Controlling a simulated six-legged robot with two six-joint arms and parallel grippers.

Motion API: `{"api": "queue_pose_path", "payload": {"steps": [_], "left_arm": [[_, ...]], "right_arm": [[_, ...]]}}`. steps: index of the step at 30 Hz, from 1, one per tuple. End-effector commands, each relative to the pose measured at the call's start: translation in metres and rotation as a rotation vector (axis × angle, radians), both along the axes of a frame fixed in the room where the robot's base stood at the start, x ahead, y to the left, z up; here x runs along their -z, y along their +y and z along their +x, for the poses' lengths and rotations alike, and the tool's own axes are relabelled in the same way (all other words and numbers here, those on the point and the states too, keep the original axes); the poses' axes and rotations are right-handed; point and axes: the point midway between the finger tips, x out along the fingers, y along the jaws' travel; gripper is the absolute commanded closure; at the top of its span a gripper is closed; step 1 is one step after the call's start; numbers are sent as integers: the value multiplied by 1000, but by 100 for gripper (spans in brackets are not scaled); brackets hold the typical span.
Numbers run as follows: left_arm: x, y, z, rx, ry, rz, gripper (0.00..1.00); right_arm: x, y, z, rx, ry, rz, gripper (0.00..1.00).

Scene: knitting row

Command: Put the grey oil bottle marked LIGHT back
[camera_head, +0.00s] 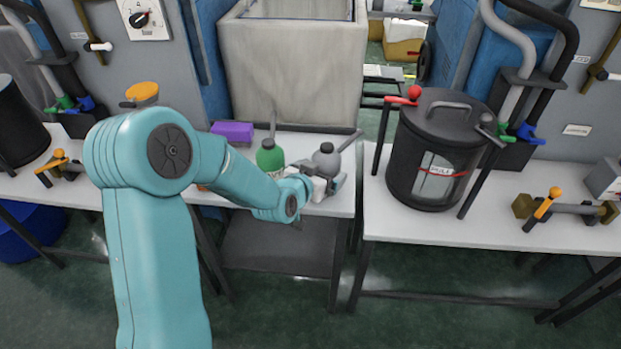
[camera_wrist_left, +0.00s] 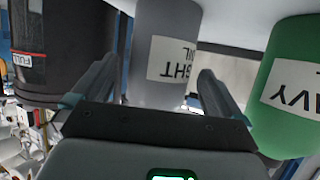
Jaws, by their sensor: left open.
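The grey oil bottle (camera_head: 327,158) stands upright on the white table in the head view, its thin spout pointing up to the right. In the left wrist view the grey bottle (camera_wrist_left: 170,25) shows a white label (camera_wrist_left: 172,62), partly hidden, with "HT" readable. My left gripper (camera_head: 328,187) is at the near side of this bottle. In the left wrist view the left gripper (camera_wrist_left: 155,85) is open, one finger on each side of the bottle; I cannot tell whether they touch it. My right gripper is not in view.
A green bottle (camera_head: 270,157), labelled "AVY" in the part visible in the left wrist view (camera_wrist_left: 290,90), stands close beside the grey one. A purple block (camera_head: 233,131) lies farther left. A black lidded can (camera_head: 432,150) marked FULL stands on the right table. A large pale bin (camera_head: 293,70) is behind.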

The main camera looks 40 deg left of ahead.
Motion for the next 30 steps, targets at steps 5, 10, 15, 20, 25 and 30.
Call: {"api": "queue_pose_path", "payload": {"steps": [5,10,15,20,25,30], "left_arm": [[-19,-6,-40,-2,-2,1,0],[-31,-11,-69,-1,-2,1,0],[-37,-13,-83,-1,-1,1,0],[-30,-17,-85,6,16,-11,0],[54,-69,-92,77,241,-162,0],[172,-157,-151,158,641,-365,0]], "right_arm": [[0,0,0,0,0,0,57],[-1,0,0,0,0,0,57],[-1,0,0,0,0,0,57],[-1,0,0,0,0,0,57],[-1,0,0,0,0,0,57],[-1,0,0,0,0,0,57]]}}
